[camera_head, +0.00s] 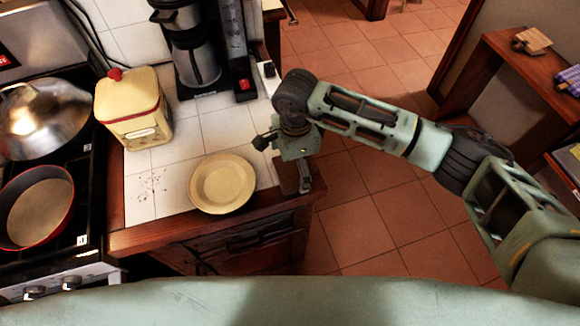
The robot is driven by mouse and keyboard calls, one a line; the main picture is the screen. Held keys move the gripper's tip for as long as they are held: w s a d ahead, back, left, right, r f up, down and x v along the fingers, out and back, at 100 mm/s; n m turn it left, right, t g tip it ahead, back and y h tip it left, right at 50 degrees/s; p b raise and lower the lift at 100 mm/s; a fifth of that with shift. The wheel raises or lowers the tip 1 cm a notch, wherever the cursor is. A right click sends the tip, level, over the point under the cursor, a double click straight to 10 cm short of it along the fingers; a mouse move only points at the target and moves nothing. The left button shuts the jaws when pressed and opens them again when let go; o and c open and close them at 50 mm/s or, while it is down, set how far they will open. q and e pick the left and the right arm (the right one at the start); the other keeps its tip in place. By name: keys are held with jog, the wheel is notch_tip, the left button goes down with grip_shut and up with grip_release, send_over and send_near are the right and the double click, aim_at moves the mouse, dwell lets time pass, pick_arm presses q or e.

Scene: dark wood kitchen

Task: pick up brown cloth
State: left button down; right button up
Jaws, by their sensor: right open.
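A folded brown checked cloth (532,40) lies on the wooden shelf at the upper right. My right gripper (283,164) is open and empty. It is over the right edge of the tiled counter, just right of the cream plate, and far to the left of the cloth. My right arm reaches in from the right, with the shelf beyond it. My left gripper is not in view.
The wooden shelf (490,46) also holds a blue checked cloth (569,80). A cream plate (222,183), a yellow canister (133,108) and a coffee maker (196,50) stand on the tiled counter. A red pan (36,207) is on the stove. Tiled floor lies open between counter and shelf.

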aim_at(294, 169)
jog(key=shift+f, duration=0.5)
jog(key=c, duration=0.9)
jog(key=shift+r, duration=0.1)
jog(key=shift+r+b, duration=0.45)
jog(key=shift+r, duration=0.05)
notch_tip(294, 169, up, 3)
jog(key=shift+b, duration=0.85)
jog(key=s+d+r+b, duration=0.3)
jog(key=s+d+r, duration=0.4)
jog(key=d, duration=0.1)
jog(key=shift+s+d, duration=0.35)
jog(key=shift+s, duration=0.05)
